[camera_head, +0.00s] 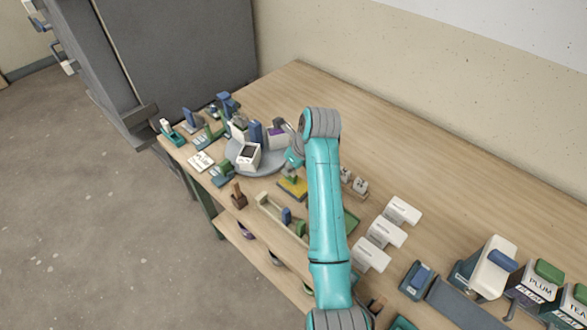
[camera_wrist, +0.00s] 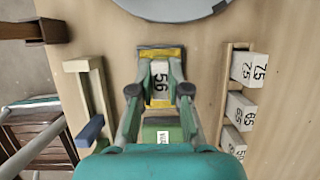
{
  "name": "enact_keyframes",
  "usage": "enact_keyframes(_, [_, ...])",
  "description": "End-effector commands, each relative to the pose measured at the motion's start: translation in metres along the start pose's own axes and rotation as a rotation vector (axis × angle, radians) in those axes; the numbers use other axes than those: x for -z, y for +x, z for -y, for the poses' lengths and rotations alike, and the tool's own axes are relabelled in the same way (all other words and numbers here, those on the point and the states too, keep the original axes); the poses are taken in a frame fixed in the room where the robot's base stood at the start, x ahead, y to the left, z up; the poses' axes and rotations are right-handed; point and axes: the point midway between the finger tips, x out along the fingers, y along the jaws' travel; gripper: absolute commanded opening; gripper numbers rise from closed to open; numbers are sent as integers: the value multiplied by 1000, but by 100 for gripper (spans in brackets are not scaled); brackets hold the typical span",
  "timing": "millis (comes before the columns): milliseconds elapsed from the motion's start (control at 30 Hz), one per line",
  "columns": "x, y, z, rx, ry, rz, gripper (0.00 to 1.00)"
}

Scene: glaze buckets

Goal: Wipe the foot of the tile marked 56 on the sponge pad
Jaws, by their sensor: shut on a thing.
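The tile sits between the two fingers, over the sponge pad (camera_wrist: 175,53), which is yellow in a dark tray. In the head view the yellow pad (camera_head: 293,187) lies on the bench just below my gripper (camera_head: 291,168). The tile's foot is hidden, so I cannot tell whether it touches the pad.
A wooden rack (camera_wrist: 227,60) right of the pad holds several marked white tiles. A cream tray (camera_wrist: 83,65) with a blue piece stands left. A green labelled box (camera_wrist: 160,122) is nearby. A grey turntable (camera_head: 240,167) with a white bucket (camera_head: 248,156) stands beyond the pad.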

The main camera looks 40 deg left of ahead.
Motion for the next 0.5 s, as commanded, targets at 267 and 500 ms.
enact_keyframes(267, [2, -1, 0, 0, 0, 0, 0])
enact_keyframes(500, [12, -4, 0, 0, 0, -1, 0])
